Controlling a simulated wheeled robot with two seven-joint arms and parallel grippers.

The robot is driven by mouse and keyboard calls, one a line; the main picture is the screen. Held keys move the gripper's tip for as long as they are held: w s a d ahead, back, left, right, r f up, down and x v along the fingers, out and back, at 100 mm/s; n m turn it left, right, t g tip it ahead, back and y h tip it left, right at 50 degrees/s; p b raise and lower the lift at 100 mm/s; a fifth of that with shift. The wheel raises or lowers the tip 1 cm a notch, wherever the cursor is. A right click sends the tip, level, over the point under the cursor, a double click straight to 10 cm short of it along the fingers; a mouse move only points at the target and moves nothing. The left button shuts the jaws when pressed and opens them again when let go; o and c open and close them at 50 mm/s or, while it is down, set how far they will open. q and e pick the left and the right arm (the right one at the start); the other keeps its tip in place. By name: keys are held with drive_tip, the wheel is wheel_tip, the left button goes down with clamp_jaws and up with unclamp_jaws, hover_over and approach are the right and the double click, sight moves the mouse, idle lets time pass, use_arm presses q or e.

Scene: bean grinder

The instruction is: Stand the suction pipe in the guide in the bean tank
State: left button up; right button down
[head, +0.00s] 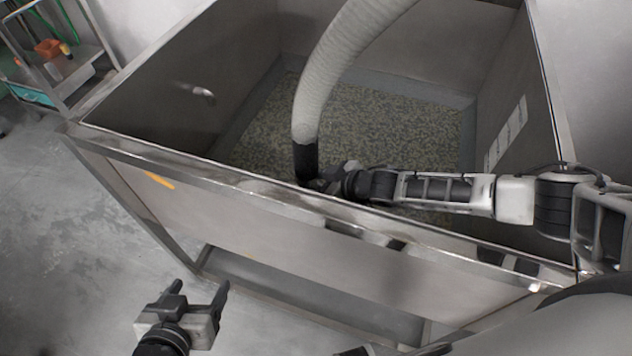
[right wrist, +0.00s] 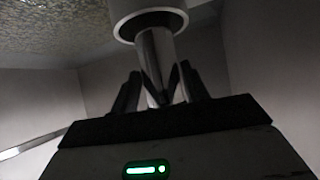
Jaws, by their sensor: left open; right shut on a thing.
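The suction pipe is a ribbed pale hose (head: 325,80) with a black end piece (head: 306,158). It comes down from the top of the head view and hangs inside the bean tank (head: 240,190), close to the front wall. My right gripper (head: 322,182) is shut on the pipe's lower part. In the right wrist view the fingers (right wrist: 157,92) close around a shiny metal tube (right wrist: 156,55) below a pale collar. The pipe's lowest tip is hidden behind the gripper and tank rim. I cannot make out the guide. My left gripper (head: 200,292) is open and empty outside the tank.
Greenish-grey beans (head: 390,125) cover the tank floor. A small metal fitting (head: 203,92) sticks out of the left wall, and a white label (head: 506,132) is on the right wall. A cart (head: 60,65) stands at upper left. The floor on the left is clear.

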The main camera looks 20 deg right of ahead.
drive_tip(key=shift+w+r, duration=0.1)
drive_tip(key=shift+r, duration=0.05)
drive_tip(key=c, duration=0.7)
unclamp_jaws()
drive_tip(key=shift+s+d, duration=0.1)
drive_tip(key=shift+s, duration=0.1)
use_arm(q)
drive_tip(key=shift+a+r+p, duration=0.2)
drive_tip(key=shift+r+p, duration=0.15)
drive_tip(key=shift+p, duration=0.65)
use_arm(e)
drive_tip(key=v, duration=1.1)
drive_tip(key=shift+s+d+r, duration=0.2)
drive_tip(key=shift+d, duration=0.05)
